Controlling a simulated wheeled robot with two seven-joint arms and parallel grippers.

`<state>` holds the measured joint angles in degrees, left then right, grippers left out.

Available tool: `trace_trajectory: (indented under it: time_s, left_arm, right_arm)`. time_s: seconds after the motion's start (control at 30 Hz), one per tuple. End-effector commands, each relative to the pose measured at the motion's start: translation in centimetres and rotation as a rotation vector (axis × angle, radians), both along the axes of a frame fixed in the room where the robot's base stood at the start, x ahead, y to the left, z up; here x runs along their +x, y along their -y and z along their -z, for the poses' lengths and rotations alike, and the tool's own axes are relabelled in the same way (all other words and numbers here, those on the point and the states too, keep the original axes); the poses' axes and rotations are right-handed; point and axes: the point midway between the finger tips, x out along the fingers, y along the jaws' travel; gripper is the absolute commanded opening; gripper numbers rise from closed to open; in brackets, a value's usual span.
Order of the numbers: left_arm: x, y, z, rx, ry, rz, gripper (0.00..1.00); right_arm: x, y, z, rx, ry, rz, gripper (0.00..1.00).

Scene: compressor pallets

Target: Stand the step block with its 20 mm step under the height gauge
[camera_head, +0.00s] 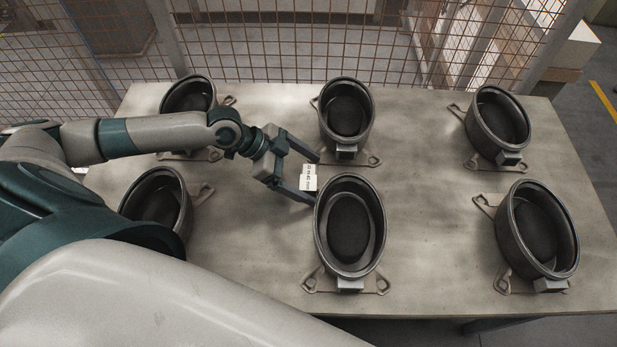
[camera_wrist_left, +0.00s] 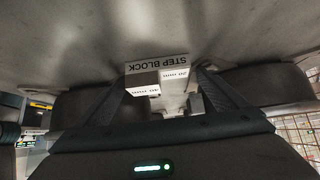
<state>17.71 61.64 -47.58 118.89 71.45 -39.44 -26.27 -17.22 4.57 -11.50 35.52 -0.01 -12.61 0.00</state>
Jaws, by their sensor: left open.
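The step block (camera_head: 308,178) is a small white block with dark print, on the table between the middle compressors. In the left wrist view the step block (camera_wrist_left: 143,69) shows its "STEP BLOCK" label upside down, with stepped faces marked in mm; one seems to read 20 mm. My left gripper (camera_head: 314,180) is open, its fingers on either side of the block. In the left wrist view the fingers of my left gripper (camera_wrist_left: 163,75) also flank it; any contact is unclear. I cannot make out the height gauge. My right gripper is not in view.
Several round dark compressors stand on the table (camera_head: 430,220) in two rows, including a near middle one (camera_head: 349,228) and a far middle one (camera_head: 346,112) close to my left gripper. The table is bare between the middle and right columns. A mesh fence (camera_head: 300,50) runs behind.

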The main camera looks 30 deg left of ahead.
Motion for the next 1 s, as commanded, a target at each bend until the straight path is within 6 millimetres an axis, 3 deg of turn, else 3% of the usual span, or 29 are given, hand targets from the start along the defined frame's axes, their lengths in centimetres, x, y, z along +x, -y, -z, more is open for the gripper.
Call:
trace_trajectory:
  time_s: [0.53,0.8,0.87,1.0]
  left_arm:
    - [0.07,0.12,0.18,0.0,0.001,0.001,0.9]
    - [0.07,0.12,0.17,0.0,0.001,0.001,0.25]
    - [0.17,0.18,-0.02,-0.001,0.004,0.0,0.14]
    - [0.17,0.17,-0.03,-0.001,0.004,0.0,0.14]
  right_arm:
    - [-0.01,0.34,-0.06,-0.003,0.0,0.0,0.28]
    - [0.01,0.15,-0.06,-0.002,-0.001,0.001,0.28]
    - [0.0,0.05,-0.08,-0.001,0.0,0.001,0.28]
    - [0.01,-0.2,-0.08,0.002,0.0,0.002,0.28]
